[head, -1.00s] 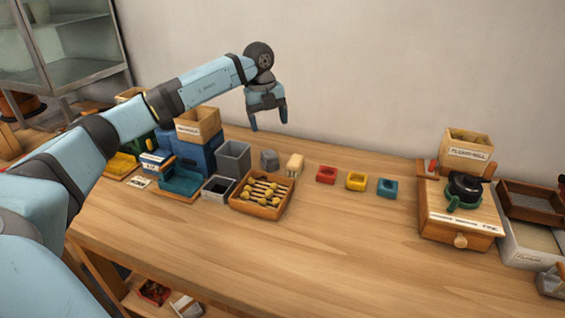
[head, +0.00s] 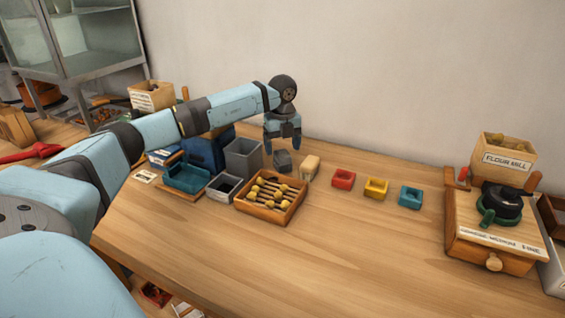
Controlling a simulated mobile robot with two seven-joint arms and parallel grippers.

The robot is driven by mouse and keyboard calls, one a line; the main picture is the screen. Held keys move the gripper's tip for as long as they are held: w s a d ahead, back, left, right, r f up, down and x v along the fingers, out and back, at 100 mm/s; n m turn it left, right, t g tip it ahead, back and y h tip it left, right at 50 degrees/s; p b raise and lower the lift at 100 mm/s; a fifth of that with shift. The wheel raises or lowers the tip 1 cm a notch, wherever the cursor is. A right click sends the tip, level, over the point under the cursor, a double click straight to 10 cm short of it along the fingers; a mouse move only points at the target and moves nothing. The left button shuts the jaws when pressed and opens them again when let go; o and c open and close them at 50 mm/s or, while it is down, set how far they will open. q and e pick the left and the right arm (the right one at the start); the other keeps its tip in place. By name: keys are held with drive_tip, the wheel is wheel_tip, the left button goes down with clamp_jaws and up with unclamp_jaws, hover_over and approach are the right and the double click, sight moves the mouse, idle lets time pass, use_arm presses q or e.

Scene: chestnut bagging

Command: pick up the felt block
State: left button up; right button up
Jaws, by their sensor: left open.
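A small dark grey block (head: 283,161), which looks like the felt block, stands on the wooden table behind the tray of chestnuts. My left gripper (head: 282,147) points down just above it in the head view. Its two fingers are apart, and nothing shows between them. The fingertips overlap the block's top edge in the picture; I cannot tell whether they touch it. My right gripper is not in view.
A cream block (head: 310,167) stands close to the right of the grey block. A tall grey bin (head: 243,158) is close to the left. Red (head: 343,179), yellow (head: 376,187) and blue (head: 410,196) holders stand farther right. The front table is clear.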

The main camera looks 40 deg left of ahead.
sight(282, 152)
use_arm(q)
wheel_tip(282, 152, down, 5)
drive_tip(key=shift+a+r+b, duration=0.1)
drive_tip(key=shift+b, duration=0.25)
drive_tip(key=c, duration=1.1)
drive_tip(key=shift+r, duration=0.1)
wheel_tip(282, 152, up, 20)
drive_tip(key=p, duration=0.3)
drive_tip(key=shift+c, duration=0.2)
